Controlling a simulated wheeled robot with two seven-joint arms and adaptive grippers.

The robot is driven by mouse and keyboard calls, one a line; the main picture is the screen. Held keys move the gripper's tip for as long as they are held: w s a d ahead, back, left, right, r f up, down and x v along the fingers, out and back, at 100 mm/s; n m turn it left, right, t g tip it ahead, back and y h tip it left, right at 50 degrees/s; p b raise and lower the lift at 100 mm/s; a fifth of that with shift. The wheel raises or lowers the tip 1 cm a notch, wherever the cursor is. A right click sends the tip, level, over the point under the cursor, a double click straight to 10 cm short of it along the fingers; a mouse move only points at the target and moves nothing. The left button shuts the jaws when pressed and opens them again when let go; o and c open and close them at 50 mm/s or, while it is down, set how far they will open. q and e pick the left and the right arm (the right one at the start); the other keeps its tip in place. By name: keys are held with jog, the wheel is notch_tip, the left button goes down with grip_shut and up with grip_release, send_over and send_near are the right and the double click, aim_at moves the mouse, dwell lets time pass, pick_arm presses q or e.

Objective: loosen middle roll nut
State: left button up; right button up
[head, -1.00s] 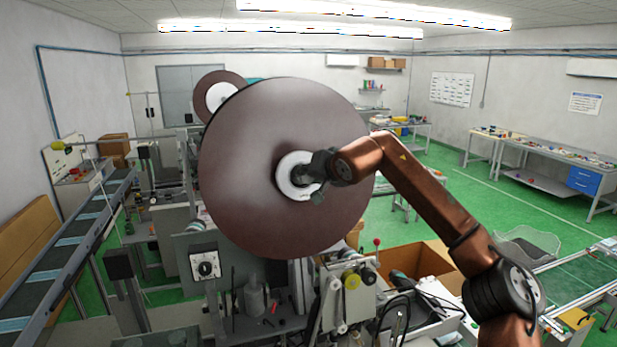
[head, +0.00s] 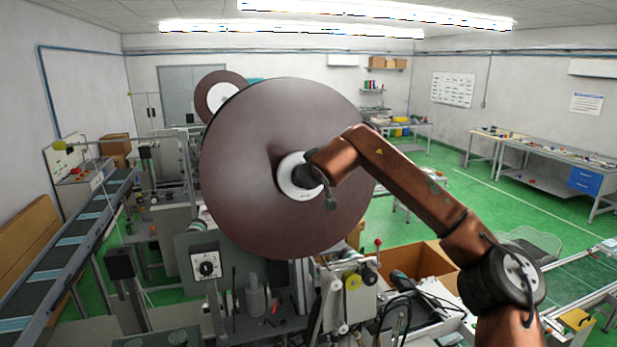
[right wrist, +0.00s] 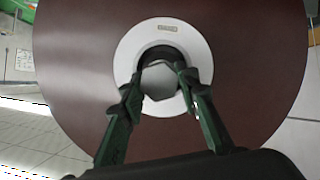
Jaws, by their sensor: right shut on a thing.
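The large brown roll (head: 240,170) stands upright in the middle of the head view, with a white hub ring (head: 286,186) at its centre. In the right wrist view the roll (right wrist: 85,60) fills most of the picture, and its white hub ring (right wrist: 128,50) surrounds a grey hexagonal nut (right wrist: 158,82). My right gripper (right wrist: 160,75) has its two green fingers on either side of the nut, shut on it. In the head view my right gripper (head: 308,178) is at the hub and hides the nut. My left gripper is not in view.
A second, smaller brown roll (head: 212,84) stands behind the large one. A conveyor (head: 75,245) runs along the left. Machine parts and a cardboard box (head: 425,262) lie below the roll.

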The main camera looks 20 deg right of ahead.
jog(key=shift+f+n, duration=0.25)
jog(key=shift+n, duration=0.25)
jog(key=o, duration=1.2)
jog(key=shift+r, duration=0.15)
jog(key=shift+c, duration=0.2)
jog(key=shift+s+r, duration=0.1)
jog(key=shift+s+r, duration=0.1)
jog(key=shift+s, duration=0.05)
jog(key=v, duration=1.1)
jog(key=shift+s+a, duration=0.25)
